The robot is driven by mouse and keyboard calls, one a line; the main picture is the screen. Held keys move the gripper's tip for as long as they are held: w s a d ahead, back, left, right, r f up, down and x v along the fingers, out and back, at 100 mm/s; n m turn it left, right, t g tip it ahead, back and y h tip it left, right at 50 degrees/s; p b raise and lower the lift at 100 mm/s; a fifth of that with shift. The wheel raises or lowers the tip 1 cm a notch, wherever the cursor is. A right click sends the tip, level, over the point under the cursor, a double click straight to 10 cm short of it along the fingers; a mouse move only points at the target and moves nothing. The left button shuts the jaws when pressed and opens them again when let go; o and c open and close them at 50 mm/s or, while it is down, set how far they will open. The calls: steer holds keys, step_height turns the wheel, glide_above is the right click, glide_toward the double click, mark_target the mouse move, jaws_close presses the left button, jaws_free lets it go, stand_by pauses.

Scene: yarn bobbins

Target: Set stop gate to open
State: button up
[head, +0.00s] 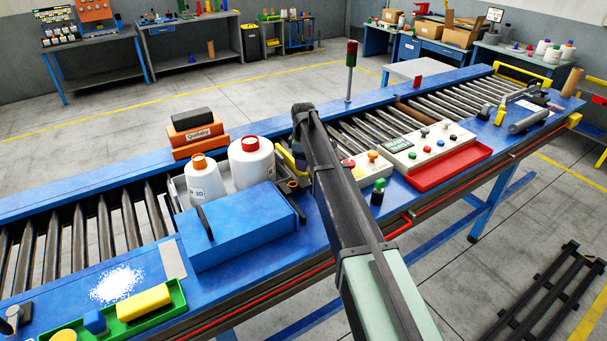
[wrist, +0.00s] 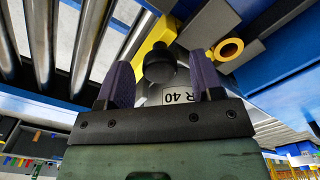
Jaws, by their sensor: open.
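A yellow piece (head: 291,160) stands at the near edge of the rollers, right of the white bobbins and partly behind my arm. It looks like the stop gate's handle, but its setting cannot be told. In the wrist view a yellow bracket (wrist: 151,38) with a black round knob (wrist: 158,64) lies ahead of my gripper (wrist: 162,78). The knob appears between the two purple-grey fingers, which stand apart; contact cannot be told. In the head view my arm hides the gripper.
White bobbins (head: 251,166) stand behind a blue box (head: 238,228), left of my arm. A button panel (head: 425,142) and red tray (head: 449,168) lie to the right. A signal post (head: 350,72) stands behind the rollers. A yellow ring (wrist: 229,49) is right of the knob.

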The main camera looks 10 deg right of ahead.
steer(key=shift+f, duration=0.3)
jaws_close()
steer(key=s+d, duration=0.2)
steer(key=s, duration=0.5)
steer(key=s+d, duration=0.3)
steer(key=s, duration=0.4)
steer(key=s+d, duration=0.2)
steer(key=s, duration=0.5)
steer(key=shift+d, duration=0.4)
steer(key=shift+s, duration=0.1)
steer(key=shift+c, duration=1.8)
jaws_free()
steer(key=shift+f, duration=0.1)
steer(key=o, duration=0.4)
steer(key=shift+c, duration=0.2)
steer(key=shift+r, duration=0.2)
